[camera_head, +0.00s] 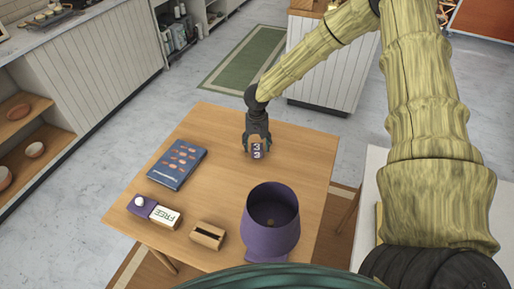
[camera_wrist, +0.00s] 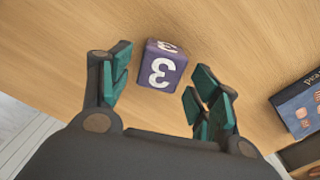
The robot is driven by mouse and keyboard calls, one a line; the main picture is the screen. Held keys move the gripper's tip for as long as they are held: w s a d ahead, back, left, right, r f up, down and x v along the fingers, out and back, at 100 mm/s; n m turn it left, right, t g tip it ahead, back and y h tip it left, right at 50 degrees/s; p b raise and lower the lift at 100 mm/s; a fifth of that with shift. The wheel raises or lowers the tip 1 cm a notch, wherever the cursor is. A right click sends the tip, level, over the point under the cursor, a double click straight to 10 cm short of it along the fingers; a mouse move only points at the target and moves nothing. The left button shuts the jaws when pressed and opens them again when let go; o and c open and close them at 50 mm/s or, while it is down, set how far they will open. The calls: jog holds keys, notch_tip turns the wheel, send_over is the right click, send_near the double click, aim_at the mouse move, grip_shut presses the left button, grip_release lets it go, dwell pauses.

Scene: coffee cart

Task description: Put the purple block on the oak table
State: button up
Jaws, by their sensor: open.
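The purple block (camera_wrist: 161,68), with white number 3 marks on its faces, rests on the oak table (camera_head: 225,155) near its far edge. In the head view the block (camera_head: 257,152) shows just below my gripper (camera_head: 257,143). In the wrist view my gripper (camera_wrist: 157,90) is open, with its green-padded fingers on either side of the block and visible gaps to it. The block appears to stand on the wood, not gripped.
A blue book (camera_head: 177,164) lies left on the table. A purple pot (camera_head: 271,222), a small wooden box with a slot (camera_head: 207,235), and a FREE sign (camera_head: 164,216) beside a purple piece with a white ball (camera_head: 141,206) stand nearer. The table's middle is clear.

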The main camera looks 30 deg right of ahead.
aim_at(257, 146)
notch_tip(257, 146, up, 10)
jog(key=b, duration=0.1)
dwell(0.4)
dwell(1.2)
